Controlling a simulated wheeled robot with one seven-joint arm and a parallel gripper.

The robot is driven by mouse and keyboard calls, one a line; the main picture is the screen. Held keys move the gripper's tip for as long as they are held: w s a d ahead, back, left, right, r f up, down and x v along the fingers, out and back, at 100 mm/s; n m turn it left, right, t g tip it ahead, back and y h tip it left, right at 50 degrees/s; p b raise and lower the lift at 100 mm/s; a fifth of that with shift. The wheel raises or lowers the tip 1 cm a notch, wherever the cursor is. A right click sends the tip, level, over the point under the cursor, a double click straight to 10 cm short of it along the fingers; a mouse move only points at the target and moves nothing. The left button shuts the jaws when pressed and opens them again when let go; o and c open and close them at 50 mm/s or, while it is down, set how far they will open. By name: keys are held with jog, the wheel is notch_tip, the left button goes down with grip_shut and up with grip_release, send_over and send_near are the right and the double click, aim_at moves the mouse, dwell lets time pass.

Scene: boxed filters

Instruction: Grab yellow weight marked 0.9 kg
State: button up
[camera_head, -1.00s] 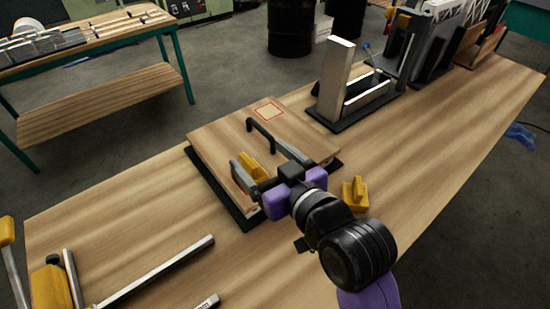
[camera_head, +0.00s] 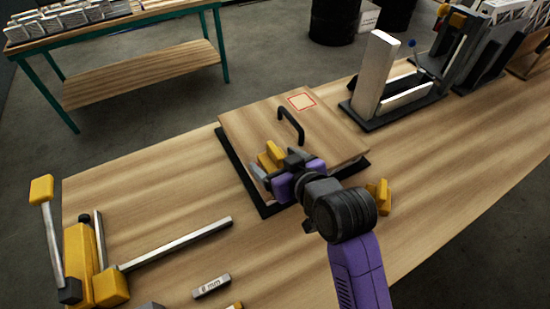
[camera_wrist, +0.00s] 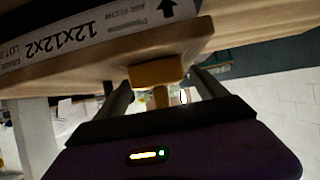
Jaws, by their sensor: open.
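A yellow weight (camera_head: 271,157) stands on the wooden lid near its front edge in the head view, partly hidden by my gripper. The same weight (camera_wrist: 157,72) shows in the wrist view, which appears upside down, with a narrower yellow part beyond its block. My gripper (camera_head: 277,166) is open at the weight. In the wrist view its fingers (camera_wrist: 163,88) lie either side of the weight, and I cannot tell if they touch it. A second yellow weight (camera_head: 380,193) stands on the bench to the right of my wrist. No 0.9 kg marking is readable on either.
A yellow clamp (camera_head: 80,262) and a small bar marked mm (camera_head: 211,286) lie at front left. A metal stand (camera_head: 375,75) is behind right.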

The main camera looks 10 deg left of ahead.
jog(key=shift+w+a+f, duration=0.2)
jog(key=shift+w, duration=0.05)
jog(key=shift+c, duration=0.2)
grip_shut()
jog(key=shift+r, duration=0.25)
